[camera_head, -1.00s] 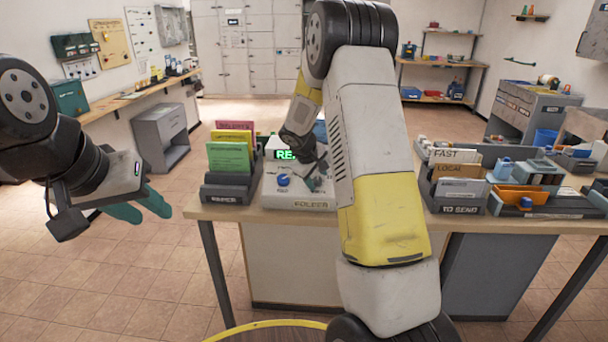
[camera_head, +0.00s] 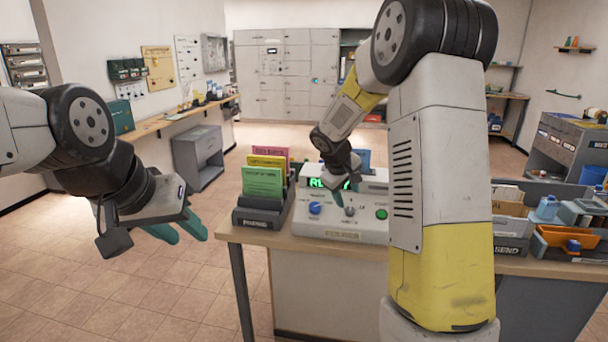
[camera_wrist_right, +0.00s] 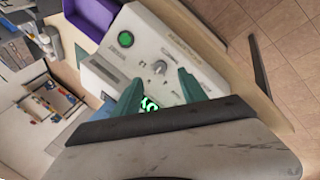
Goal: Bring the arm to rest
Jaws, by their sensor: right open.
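My right arm reaches over the table to a white machine (camera_head: 315,224) with a green lit display, a blue knob (camera_head: 314,208), a grey knob and a green button (camera_head: 381,214). My right gripper (camera_wrist_right: 157,84) is open and empty above the machine's front panel in the wrist view, with the grey knob (camera_wrist_right: 159,68) beyond its fingertips. I cannot tell whether it touches the panel. In the head view its fingers are partly hidden by the hand. My left gripper (camera_head: 190,238) hangs open and empty left of the table, its teal fingers apart.
A dark rack (camera_head: 258,217) of coloured cards stands left of the machine. Trays and envelopes (camera_head: 560,237) lie at the table's right. Lockers (camera_head: 285,70) line the back wall, with a grey cabinet (camera_head: 198,158) at left. Floor left of the table is clear.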

